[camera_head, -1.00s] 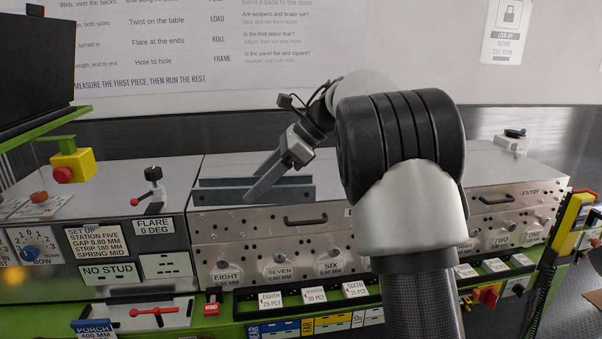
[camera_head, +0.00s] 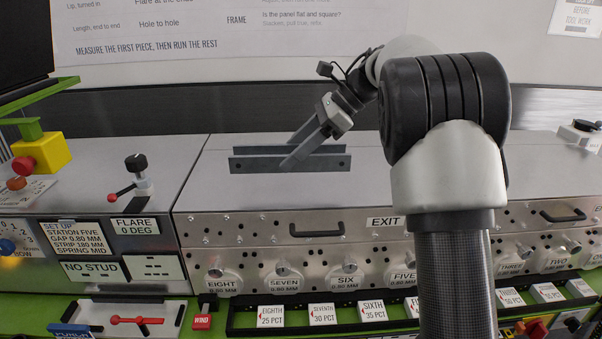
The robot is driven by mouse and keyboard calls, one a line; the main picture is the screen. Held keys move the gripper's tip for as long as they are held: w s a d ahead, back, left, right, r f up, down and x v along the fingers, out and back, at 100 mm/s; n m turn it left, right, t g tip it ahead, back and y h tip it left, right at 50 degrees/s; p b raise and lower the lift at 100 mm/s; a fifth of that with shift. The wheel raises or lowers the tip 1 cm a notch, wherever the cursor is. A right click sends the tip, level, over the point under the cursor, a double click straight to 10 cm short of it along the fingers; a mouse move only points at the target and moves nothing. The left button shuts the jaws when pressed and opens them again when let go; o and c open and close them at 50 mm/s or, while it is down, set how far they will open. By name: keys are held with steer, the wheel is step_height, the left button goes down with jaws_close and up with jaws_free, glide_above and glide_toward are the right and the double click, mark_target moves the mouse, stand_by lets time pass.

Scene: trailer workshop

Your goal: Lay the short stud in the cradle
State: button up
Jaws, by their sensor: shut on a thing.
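The short stud (camera_head: 248,165) is a grey metal channel with two parallel long sides and small holes near its ends. It lies level across the picture, over the grey machine top. My gripper (camera_head: 290,160) comes down from the upper right and is shut on the stud near its middle. One long flat finger crosses the near side; the other finger is partly hidden. I cannot tell for certain whether the stud's underside touches the machine top. I cannot make out a cradle in this view.
The long machine cover (camera_head: 225,195) has free room around the stud. A black knob with a red lever (camera_head: 135,180) stands on the left cabinet. A yellow box with a red button (camera_head: 42,152) is at far left. My arm hides part of the machine at right.

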steer(key=shift+f, duration=3.2)
steer(key=shift+f, duration=0.15)
steer(key=o, duration=1.2)
